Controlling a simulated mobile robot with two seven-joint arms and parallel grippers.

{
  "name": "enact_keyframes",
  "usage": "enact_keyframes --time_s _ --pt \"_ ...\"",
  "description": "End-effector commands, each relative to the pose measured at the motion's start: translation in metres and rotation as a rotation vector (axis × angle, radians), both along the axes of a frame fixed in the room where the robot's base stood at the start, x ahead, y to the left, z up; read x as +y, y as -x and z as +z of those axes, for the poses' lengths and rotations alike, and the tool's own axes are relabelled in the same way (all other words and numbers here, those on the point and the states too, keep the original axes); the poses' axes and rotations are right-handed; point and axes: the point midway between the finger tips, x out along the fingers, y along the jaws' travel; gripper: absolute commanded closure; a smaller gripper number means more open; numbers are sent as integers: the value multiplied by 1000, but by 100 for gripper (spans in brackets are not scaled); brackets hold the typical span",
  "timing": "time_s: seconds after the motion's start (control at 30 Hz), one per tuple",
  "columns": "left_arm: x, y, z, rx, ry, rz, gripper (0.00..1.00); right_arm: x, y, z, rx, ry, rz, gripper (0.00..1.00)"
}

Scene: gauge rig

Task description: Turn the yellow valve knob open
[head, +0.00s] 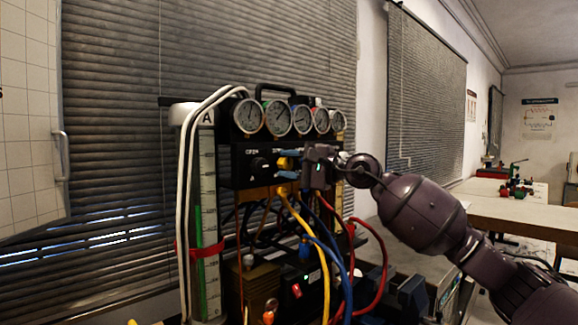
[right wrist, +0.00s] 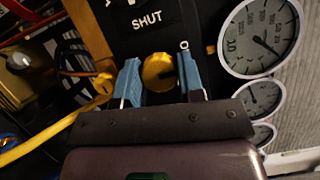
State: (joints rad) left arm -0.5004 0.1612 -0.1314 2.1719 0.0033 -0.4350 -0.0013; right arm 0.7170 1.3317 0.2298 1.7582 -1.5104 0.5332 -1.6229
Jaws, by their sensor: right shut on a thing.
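The yellow valve knob (right wrist: 158,72) is on the black front panel of the gauge rig, below the row of gauges. In the head view the knob (head: 284,163) is partly hidden by the fingers. My right gripper (head: 287,164) reaches in from the right, with its blue fingers above and below the knob. In the right wrist view the blue fingers (right wrist: 161,80) stand on both sides of the knob, shut on it. The label SHUT shows on the panel beside the knob. My left gripper is not in view.
Several round gauges (head: 278,117) line the top of the rig. Yellow, blue and red hoses (head: 383,262) hang below the panel. A white hose (head: 183,200) and a scaled column (head: 208,235) stand at its left. A table (head: 510,207) stands at the right.

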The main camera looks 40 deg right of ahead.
Motion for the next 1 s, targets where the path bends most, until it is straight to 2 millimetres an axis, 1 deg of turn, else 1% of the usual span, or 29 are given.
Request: enact_keyframes --time_s 0.13,0.17,0.3,0.67,0.77,1.0 --pt "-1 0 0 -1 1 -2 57 1 0 -2 4 2 2 88" --pt "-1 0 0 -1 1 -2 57 1 0 -2 4 2 2 60" --pt "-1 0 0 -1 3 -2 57 0 0 -2 3 1 0 39" --pt "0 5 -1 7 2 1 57 -1 2 0 0 -1 0 39" --pt "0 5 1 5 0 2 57 -4 7 0 0 -1 0 39" --pt "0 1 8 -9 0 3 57 -15 30 0 0 -1 0 39"
